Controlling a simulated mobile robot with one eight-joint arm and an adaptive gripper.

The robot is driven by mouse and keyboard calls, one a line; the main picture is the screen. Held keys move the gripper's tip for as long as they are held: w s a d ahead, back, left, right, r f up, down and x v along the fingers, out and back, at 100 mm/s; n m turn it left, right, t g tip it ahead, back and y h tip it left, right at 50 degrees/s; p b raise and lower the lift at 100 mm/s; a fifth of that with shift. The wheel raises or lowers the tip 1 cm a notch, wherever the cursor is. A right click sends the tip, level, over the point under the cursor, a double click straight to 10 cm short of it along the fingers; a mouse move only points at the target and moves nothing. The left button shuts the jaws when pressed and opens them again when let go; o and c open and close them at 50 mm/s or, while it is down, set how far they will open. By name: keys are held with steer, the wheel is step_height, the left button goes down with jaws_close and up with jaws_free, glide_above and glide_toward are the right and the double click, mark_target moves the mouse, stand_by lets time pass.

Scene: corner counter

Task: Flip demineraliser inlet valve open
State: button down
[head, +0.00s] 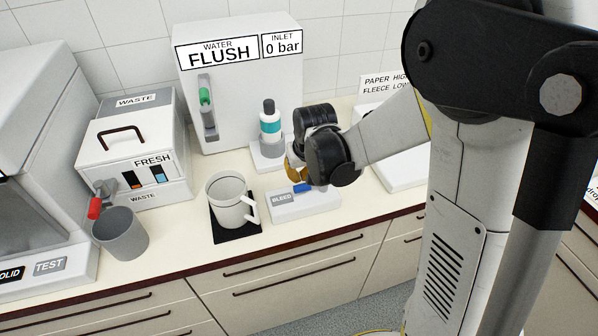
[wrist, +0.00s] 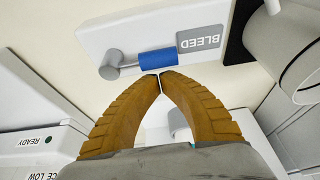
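The white unit (head: 240,100) at the back is labelled WATER FLUSH and INLET 0 bar. A green-tipped lever (head: 204,97) stands upright on its front. No label names that lever as the inlet valve. A low white block (head: 322,203) labelled BLEED carries a lever with a blue grip (head: 302,187); the grip shows close up in the wrist view (wrist: 158,60). My gripper (head: 293,174) is over this block, away from the green lever. Its orange fingertips (wrist: 160,76) meet with nothing between them, right beside the blue grip; contact cannot be told.
A white mug (head: 228,200) stands on a black mat left of the BLEED block. A bottle with a teal band (head: 270,125) stands behind my gripper. Left are the WASTE/FRESH box (head: 115,165), a red lever (head: 95,208) and a grey cup (head: 121,235).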

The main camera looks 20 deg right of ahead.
mark_target(302, 191)
steer(key=shift+s+a+n+y, duration=0.25)
steer(key=shift+s+n, duration=0.25)
steer(key=shift+n, duration=0.4)
steer(key=shift+s+n+y, duration=0.45)
steer(key=shift+s+n, duration=0.1)
steer(key=shift+n, duration=0.45)
steer(key=s+n, duration=0.1)
steer(key=n, duration=0.1)
steer(key=s+n+g+y, duration=0.1)
steer(key=n, duration=0.1)
steer(key=shift+s+b, duration=0.25)
steer(key=shift+b, duration=0.05)
steer(key=s+n, duration=0.1)
steer(key=n, duration=0.1)
steer(key=n+g+y, duration=0.1)
steer(key=n, duration=0.1)
steer(key=shift+s+d, duration=0.4)
steer(key=n, duration=0.1)
steer(key=s+d+n, duration=0.1)
steer(key=n, duration=0.1)
steer(key=shift+s+g, duration=0.15)
steer(key=shift+g, duration=0.25)
steer(key=shift+s+d, duration=0.1)
steer(key=shift+d, duration=0.05)
steer(key=shift+s+d, duration=0.2)
